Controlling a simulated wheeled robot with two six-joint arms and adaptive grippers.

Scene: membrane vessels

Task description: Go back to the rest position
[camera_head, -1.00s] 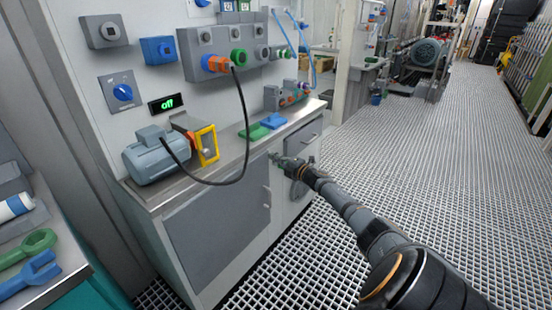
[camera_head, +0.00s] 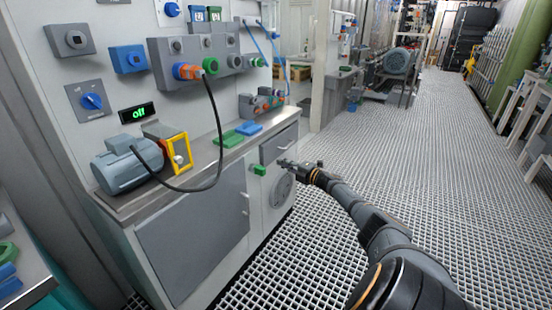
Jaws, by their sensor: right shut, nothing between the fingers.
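My right gripper (camera_head: 284,163) is shut and empty at the end of my right arm, which reaches in from the lower right. It is in front of the lower cabinet, just right of a small green part (camera_head: 259,170) on the cabinet front. A gap shows between the gripper and the green part. My left gripper is not in view.
The workbench (camera_head: 118,206) carries a grey-blue motor (camera_head: 128,168), a yellow frame (camera_head: 177,155) and green and blue plates (camera_head: 248,128). The grating floor (camera_head: 400,150) on the right is clear.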

